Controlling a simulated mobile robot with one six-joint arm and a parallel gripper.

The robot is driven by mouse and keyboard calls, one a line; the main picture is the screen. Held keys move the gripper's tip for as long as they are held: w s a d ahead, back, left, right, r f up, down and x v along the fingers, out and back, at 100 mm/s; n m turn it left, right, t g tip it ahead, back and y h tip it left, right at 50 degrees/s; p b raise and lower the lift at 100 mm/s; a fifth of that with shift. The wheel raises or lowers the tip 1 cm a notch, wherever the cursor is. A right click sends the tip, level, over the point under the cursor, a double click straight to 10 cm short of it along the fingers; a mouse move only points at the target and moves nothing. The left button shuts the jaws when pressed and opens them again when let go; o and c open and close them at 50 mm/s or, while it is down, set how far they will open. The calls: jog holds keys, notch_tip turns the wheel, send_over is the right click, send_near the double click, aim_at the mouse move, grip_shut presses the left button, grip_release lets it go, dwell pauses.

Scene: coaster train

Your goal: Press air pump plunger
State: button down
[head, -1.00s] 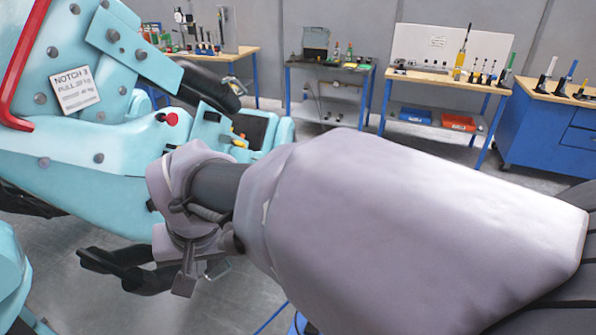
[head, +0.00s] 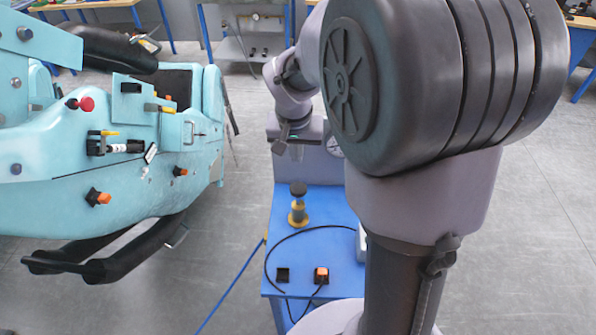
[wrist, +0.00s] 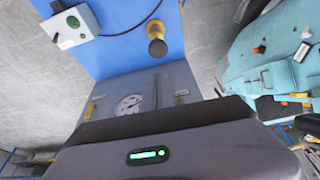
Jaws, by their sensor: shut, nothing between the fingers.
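The air pump plunger (head: 298,189) has a dark round knob over a yellow base and stands upright on a blue bench top (head: 320,242). In the wrist view the plunger (wrist: 156,32) shows near the top centre, its dark knob nearest the camera. My gripper (head: 280,149) is in the head view above and slightly behind the plunger, pointing down and apart from it. It is shut and empty. In the wrist view only its dark housing with a green light shows; the fingertips are hidden there.
A grey panel with a round gauge (wrist: 130,104) stands at the bench's back. A teal coaster car (head: 130,190) stands left. My arm hides the bench's right side.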

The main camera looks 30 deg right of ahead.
aim_at(298, 192)
jog(key=b+x, duration=0.1)
jog(key=x, duration=0.7)
jog(key=s+b+x, duration=0.1)
jog(key=x, duration=0.3)
jog(key=shift+w+a+f+b, duration=0.15)
jog(key=shift+a+f+b, duration=0.15)
jog(key=shift+f, duration=0.65)
notch_tip(298, 192, down, 6)
jog(key=b, duration=0.6)
jog(key=shift+b, duration=0.35)
jog(key=shift+s+r, duration=0.15)
jog(key=shift+s, duration=0.1)
